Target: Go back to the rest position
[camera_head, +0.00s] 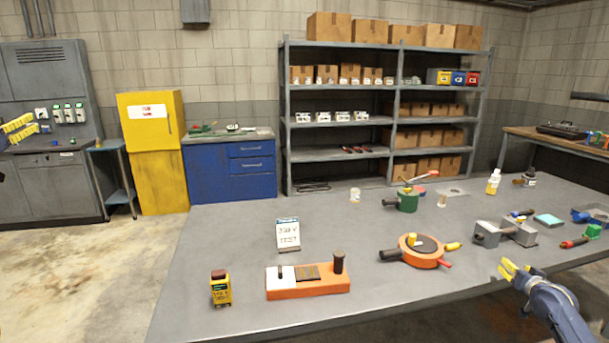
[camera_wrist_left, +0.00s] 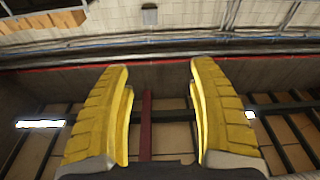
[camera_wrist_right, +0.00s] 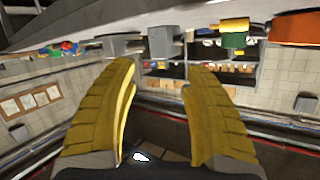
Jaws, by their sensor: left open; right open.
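My right gripper (camera_head: 506,268) is open and empty in the head view, beside the near right edge of the table (camera_head: 380,300). In the right wrist view its two yellow fingers (camera_wrist_right: 158,66) stand apart with nothing between them. My left gripper (camera_wrist_left: 159,65) is open and empty in the left wrist view, its fingers spread before a wall and dark ceiling beams. Yellow ribbed fingers that look like it (camera_head: 24,128) show at the far left of the head view, clear of the table. Neither gripper touches any object.
The table holds an orange block (camera_head: 308,291), a black-yellow device (camera_head: 220,290), a sign (camera_head: 288,235), a round orange fixture (camera_head: 422,252), a green fixture (camera_head: 407,201) and a grey vise-like part (camera_head: 487,234). This last part is closest to my right gripper. Shelves (camera_head: 340,168) stand behind.

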